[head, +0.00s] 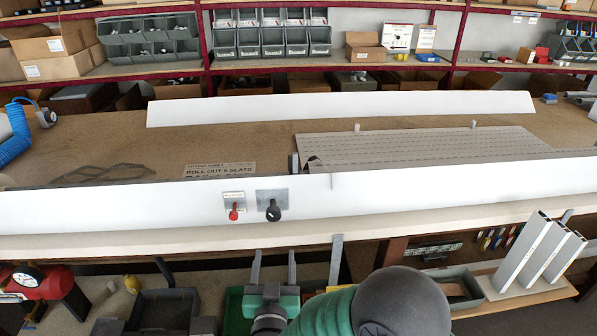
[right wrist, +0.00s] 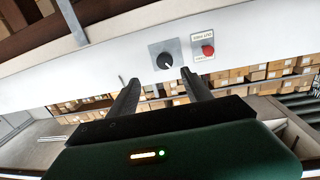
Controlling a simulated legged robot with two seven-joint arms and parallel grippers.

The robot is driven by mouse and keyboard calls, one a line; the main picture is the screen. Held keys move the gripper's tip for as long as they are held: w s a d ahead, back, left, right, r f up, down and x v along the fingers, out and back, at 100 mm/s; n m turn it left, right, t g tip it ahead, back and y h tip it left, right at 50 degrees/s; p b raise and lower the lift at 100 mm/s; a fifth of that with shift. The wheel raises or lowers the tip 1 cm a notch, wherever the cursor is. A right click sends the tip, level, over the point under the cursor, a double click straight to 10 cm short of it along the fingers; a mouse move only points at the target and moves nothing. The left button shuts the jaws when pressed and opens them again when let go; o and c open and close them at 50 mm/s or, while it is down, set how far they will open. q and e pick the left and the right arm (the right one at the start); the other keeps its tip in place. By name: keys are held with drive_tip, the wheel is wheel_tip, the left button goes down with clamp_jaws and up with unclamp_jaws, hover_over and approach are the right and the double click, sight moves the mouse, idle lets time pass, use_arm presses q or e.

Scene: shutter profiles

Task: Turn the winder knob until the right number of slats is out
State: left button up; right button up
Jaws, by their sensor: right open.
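The winder knob (head: 272,212) is black with a pale pointer line and sits on a grey square plate on the front of a long white housing (head: 120,208). It also shows in the right wrist view (right wrist: 164,60), just beyond the fingertips. My right gripper (head: 274,254) is open and empty, below and in front of the knob, apart from it; its two fingers also show in the right wrist view (right wrist: 159,76). Grey slats (head: 420,148) lie flat behind the housing, at the right. A card (head: 218,170) mentions rolling out slats; its number is hard to read. My left gripper is out of view.
A red control (head: 234,212) under a small label sits left of the knob. A long white cover strip (head: 340,108) lies at the back of the bench. Cut white profiles (head: 535,252) stand at the lower right. Shelves with grey bins (head: 270,40) line the back.

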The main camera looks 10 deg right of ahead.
sight(273, 218)
drive_tip(key=w, duration=0.5)
drive_tip(key=w+n, duration=0.1)
drive_tip(key=w, duration=0.4)
drive_tip(key=w+n, duration=0.1)
drive_tip(key=w, duration=0.5)
drive_tip(key=shift+d+r+y, duration=0.2)
drive_tip(key=shift+d+y, duration=0.05)
drive_tip(key=shift+y, duration=0.05)
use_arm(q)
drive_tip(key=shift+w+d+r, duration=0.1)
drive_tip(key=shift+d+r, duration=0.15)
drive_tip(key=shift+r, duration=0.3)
use_arm(e)
drive_tip(key=shift+s, duration=0.1)
clamp_jaws()
use_arm(q)
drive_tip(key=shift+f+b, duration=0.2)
drive_tip(key=shift+b, duration=0.15)
use_arm(e)
drive_tip(key=shift+f+m, duration=0.1)
drive_tip(key=shift+m, duration=0.2)
